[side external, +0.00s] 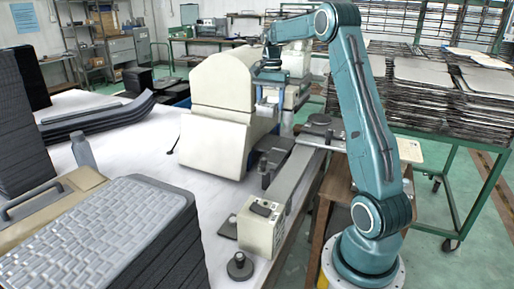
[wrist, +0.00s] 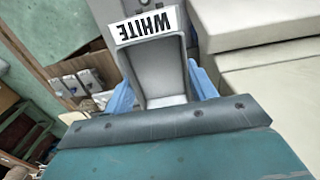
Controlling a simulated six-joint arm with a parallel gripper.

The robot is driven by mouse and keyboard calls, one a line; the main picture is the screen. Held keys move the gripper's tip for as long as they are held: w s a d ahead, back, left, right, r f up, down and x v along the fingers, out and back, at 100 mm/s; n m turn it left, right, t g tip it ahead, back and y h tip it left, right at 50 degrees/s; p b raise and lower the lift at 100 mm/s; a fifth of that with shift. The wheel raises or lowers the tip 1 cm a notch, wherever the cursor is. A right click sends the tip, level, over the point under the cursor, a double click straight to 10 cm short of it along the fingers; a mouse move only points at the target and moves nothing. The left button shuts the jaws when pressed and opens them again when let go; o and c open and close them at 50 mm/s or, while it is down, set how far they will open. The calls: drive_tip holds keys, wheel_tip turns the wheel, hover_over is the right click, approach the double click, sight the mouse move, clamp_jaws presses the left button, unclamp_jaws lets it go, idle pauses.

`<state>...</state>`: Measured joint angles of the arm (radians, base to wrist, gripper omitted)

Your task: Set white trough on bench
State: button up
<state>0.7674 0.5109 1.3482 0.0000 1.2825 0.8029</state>
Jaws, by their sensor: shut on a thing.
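A light grey trough (wrist: 158,72) with a label reading WHITE, upside down in the picture, fills the upper middle of the wrist view. The blue fingers of my gripper (wrist: 163,92) press on its two sides. In the side view my gripper (side external: 268,100) hangs beside the cream machine, at its right; the trough is too small and blended there to make out clearly. The bench (side external: 205,195) has a white top with a bare stretch in front of the machine. I cannot tell whether the trough touches anything below it.
The large cream machine (side external: 222,100) stands close to my gripper; cream blocks (wrist: 265,50) show at right in the wrist view. A stack of grey woven panels (side external: 105,230) fills the front left. A grey rail unit (side external: 262,228) lines the bench's right edge. Loaded racks (side external: 450,90) stand behind.

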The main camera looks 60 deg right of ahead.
drive_tip(key=a+f, duration=0.4)
drive_tip(key=a, duration=0.3)
drive_tip(key=w+a+f, duration=0.1)
drive_tip(key=a+f, duration=0.3)
drive_tip(key=a, duration=0.4)
drive_tip(key=shift+w+a, duration=0.15)
drive_tip(key=shift+w, duration=0.15)
drive_tip(key=shift+f, duration=0.15)
wheel_tip(320, 180, down, 20)
drive_tip(key=shift+r, duration=0.1)
idle(0.4)
drive_tip(key=o, duration=1.2)
drive_tip(key=shift+c, duration=0.2)
